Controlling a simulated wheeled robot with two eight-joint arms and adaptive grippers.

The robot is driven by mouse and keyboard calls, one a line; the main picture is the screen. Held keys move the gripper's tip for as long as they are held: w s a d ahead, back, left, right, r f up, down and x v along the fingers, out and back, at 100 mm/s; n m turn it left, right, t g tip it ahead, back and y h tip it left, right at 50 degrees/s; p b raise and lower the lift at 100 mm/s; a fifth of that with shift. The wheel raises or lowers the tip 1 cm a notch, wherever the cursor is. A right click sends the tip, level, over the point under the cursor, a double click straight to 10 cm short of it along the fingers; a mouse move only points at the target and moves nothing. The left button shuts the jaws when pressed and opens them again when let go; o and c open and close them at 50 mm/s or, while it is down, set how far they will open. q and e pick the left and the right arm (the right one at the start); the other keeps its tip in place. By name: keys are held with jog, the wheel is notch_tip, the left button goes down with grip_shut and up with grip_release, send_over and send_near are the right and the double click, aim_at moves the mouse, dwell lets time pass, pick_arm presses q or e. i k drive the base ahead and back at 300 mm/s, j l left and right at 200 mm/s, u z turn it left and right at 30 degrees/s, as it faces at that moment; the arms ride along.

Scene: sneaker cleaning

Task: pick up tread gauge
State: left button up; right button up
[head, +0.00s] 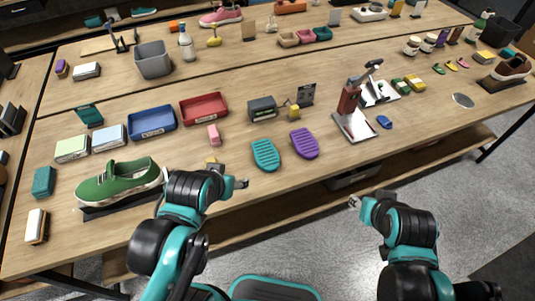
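I cannot tell for certain which small item is the tread gauge. A small yellow and grey piece (211,162) lies near the table's front edge, partly hidden behind my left arm. A small yellow device (293,111) stands farther back by a dark upright panel, and a small blue item (384,122) lies to the right. My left gripper (242,183) is by the front edge, just right of the yellow and grey piece and apart from it. My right gripper (354,202) is in front of the table, over the floor. Both look empty; their fingers are too small to read.
A green sneaker (118,182) stands left of my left arm. Teal (265,155) and purple (304,143) ridged soles lie ahead. Blue (152,122) and red (204,108) trays sit behind; a metal stand (357,125) is at right. Bare tabletop lies along the front edge.

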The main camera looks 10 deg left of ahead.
aim_at(293, 115)
jog(key=i+l, duration=1.15)
